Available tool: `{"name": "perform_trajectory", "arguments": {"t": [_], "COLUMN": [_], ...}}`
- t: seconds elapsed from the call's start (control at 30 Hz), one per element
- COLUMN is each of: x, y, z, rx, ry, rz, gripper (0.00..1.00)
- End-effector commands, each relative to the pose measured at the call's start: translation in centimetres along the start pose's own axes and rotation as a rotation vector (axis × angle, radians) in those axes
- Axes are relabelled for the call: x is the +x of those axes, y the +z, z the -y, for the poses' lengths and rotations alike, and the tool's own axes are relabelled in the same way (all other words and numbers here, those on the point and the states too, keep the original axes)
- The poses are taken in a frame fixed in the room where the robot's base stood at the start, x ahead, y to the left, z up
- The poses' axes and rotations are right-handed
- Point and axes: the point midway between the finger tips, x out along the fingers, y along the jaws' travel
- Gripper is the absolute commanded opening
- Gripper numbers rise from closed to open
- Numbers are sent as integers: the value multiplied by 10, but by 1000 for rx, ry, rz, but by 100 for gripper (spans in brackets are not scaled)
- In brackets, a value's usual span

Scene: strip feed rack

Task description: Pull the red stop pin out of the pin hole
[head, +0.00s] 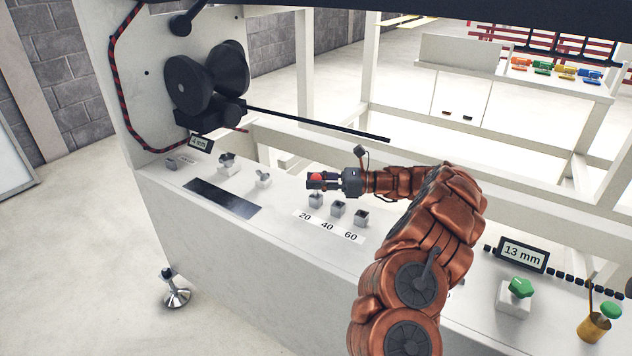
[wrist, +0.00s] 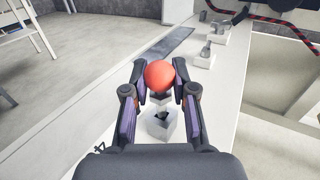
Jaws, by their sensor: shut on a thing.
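The red stop pin shows as a round red knob (head: 315,177) between my gripper's fingers in the head view; the knob also shows in the wrist view (wrist: 159,74). My gripper (head: 322,182) reaches in level from the right and is shut on the pin at its knob. The pin is directly above the small grey block (head: 316,201) over the label 20. Two more grey blocks, at 40 (head: 338,209) and 60 (head: 361,218), hold no red knob.
A long black rod (head: 320,124) runs behind my gripper from the black rollers (head: 207,80). Small clamps (head: 263,179) and a dark strip (head: 222,197) lie to the left on the white rack. A green knob (head: 520,287) stands at the right.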

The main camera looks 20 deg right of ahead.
Motion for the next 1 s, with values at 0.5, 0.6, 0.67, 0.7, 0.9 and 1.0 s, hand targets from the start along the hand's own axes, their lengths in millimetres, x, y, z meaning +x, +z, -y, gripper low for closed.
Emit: {"name": "perform_trajectory", "arguments": {"t": [0.5,0.6,0.67,0.7,0.9,1.0], "x": [0,0,0,0,0,0], "y": [16,19,20,22,27,30], "z": [0,0,0,0,0,0], "rx": [0,0,0,0,0,0], "ry": [0,0,0,0,0,0], "rz": [0,0,0,0,0,0], "gripper": [0,0,0,0,0,0]}}
